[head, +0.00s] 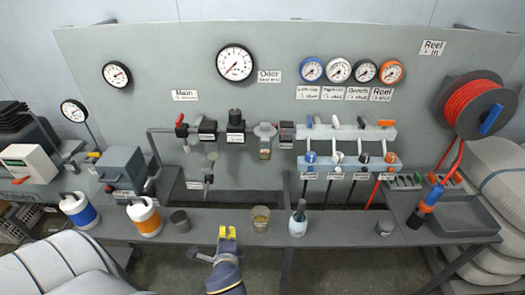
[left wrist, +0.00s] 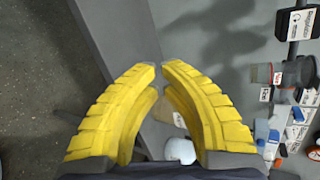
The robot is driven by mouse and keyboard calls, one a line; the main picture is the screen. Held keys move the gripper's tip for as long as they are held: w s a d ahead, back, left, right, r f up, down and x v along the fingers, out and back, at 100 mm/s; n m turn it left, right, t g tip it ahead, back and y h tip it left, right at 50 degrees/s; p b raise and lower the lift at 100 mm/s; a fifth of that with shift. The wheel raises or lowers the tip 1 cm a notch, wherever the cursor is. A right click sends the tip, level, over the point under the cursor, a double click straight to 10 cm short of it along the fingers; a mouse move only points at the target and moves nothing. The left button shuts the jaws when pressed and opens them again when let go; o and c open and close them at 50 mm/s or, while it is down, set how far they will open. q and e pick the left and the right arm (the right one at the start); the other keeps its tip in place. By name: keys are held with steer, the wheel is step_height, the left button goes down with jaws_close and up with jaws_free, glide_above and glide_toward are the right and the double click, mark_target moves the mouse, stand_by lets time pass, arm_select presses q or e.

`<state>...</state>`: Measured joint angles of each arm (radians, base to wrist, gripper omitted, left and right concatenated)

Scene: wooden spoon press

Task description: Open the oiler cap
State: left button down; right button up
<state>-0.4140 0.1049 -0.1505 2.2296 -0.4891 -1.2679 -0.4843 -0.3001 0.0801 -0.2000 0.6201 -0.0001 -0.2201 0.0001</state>
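The oiler (head: 265,130) hangs on the pipe at the middle of the panel, with a grey top and a clear bowl holding some greenish liquid. Its cap is too small to make out apart from the top. The oiler also seems to show at the right edge of the left wrist view (left wrist: 298,70), cut by the frame. My left gripper (head: 227,232) has yellow fingers and is low over the front of the bench, well below the oiler. In the left wrist view its fingertips (left wrist: 160,68) have a narrow gap with nothing held between them. My right gripper is not in view.
A black regulator (head: 235,120) sits left of the oiler and a small dark box (head: 286,134) right of it. On the bench (head: 340,228) stand a glass of amber liquid (head: 260,219), a white bottle (head: 298,222) and a dark cup (head: 180,221). A valve manifold (head: 350,134) is at right.

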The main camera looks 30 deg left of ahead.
arm_select(q)
steer(key=w+r+m+t+y, duration=0.2)
steer(key=w+r+m+t, duration=0.1)
steer(key=w+r+m, duration=0.35)
steer(key=m+t, duration=0.5)
steer(key=m, duration=0.6)
glide_toward(263, 145)
step_height(263, 145, down, 4)
steer(key=s, duration=0.2)
steer(key=x, duration=0.9)
steer(key=shift+w+d+r, duration=0.2)
steer(key=shift+w+r, duration=0.15)
steer(key=shift+w, duration=0.1)
step_height(263, 145, up, 3)
steer(key=shift+f, duration=0.1)
steer(key=shift+r, duration=0.55)
steer(key=shift+d+r, duration=0.15)
steer(key=shift+r, duration=0.1)
